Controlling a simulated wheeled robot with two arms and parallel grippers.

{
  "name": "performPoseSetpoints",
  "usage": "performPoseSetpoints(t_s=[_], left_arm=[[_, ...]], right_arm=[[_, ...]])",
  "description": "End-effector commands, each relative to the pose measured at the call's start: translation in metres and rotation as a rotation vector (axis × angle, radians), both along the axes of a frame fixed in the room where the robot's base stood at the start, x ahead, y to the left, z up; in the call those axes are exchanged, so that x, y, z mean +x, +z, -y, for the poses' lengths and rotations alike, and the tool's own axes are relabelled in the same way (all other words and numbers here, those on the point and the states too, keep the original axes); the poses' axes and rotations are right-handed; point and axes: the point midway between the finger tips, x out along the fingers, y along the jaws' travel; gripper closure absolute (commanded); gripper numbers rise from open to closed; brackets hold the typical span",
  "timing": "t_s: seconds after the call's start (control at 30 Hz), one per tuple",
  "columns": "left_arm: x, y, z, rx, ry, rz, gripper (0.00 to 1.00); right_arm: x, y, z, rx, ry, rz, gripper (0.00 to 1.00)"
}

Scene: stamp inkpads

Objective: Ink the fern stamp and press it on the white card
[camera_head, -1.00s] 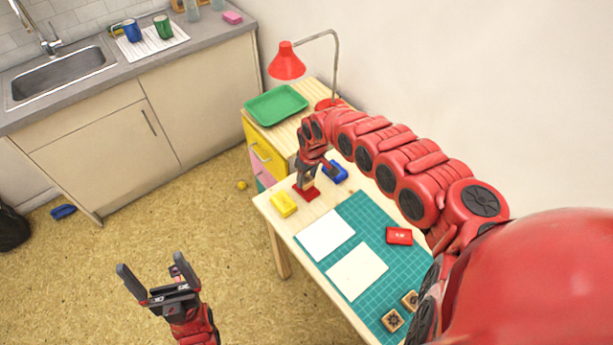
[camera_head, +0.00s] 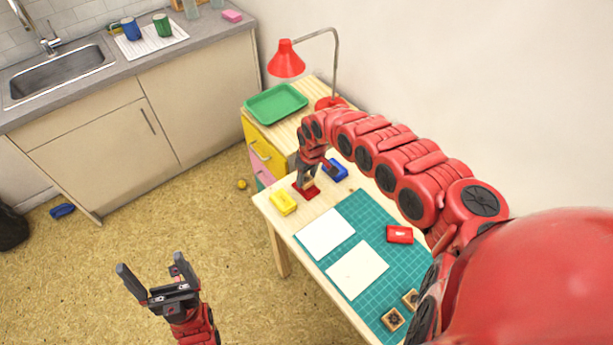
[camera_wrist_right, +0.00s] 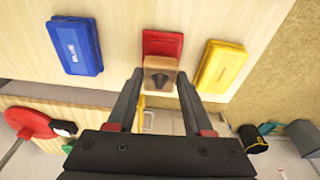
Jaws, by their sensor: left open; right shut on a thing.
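My right gripper (camera_head: 305,184) is shut on a small wooden stamp (camera_wrist_right: 161,73) at the red inkpad (camera_head: 313,193). The stamp's top carries a dark picture, too unclear to name. In the right wrist view the stamp overlaps the near edge of the red inkpad (camera_wrist_right: 162,42); its underside is hidden, so I cannot tell whether it touches the pad. Two white cards, a far one (camera_head: 325,234) and a near one (camera_head: 356,269), lie flat on the green cutting mat (camera_head: 372,217). My left gripper (camera_head: 152,268) is open and empty over the floor, left of the table.
A yellow inkpad (camera_head: 283,204) and a blue inkpad (camera_head: 335,171) flank the red one. A red case (camera_head: 399,234) lies on the mat. Two more wooden stamps (camera_head: 393,319) (camera_head: 410,299) stand at its near end. A drawer unit with a green tray (camera_head: 276,104) and red lamp (camera_head: 287,60) stands behind.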

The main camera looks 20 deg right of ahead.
Motion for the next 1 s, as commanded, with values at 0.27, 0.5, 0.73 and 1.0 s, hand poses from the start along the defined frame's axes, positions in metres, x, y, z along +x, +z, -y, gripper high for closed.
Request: performPoseSetpoints(t_s=[0.27, 0.5, 0.73, 1.0], left_arm=[[0.0000, -0.0026, 0.0000, 0.000, 0.000, 0.000, 0.06], [0.0000, -0.0046, 0.0000, 0.000, 0.000, 0.000, 0.06], [0.0000, -0.0047, 0.0000, 0.000, 0.000, 0.000, 0.06], [0.0000, -0.0038, 0.0000, 0.000, 0.000, 0.000, 0.06]], right_arm=[[0.0000, -0.0039, 0.0000, 0.000, 0.000, 0.000, 0.89], [0.0001, -0.0068, -0.0001, 0.000, 0.001, 0.000, 0.89], [0.0000, -0.0072, -0.0002, 0.000, 0.001, 0.000, 0.89], [-0.0001, -0.0072, -0.0004, 0.000, 0.001, 0.000, 0.89]])
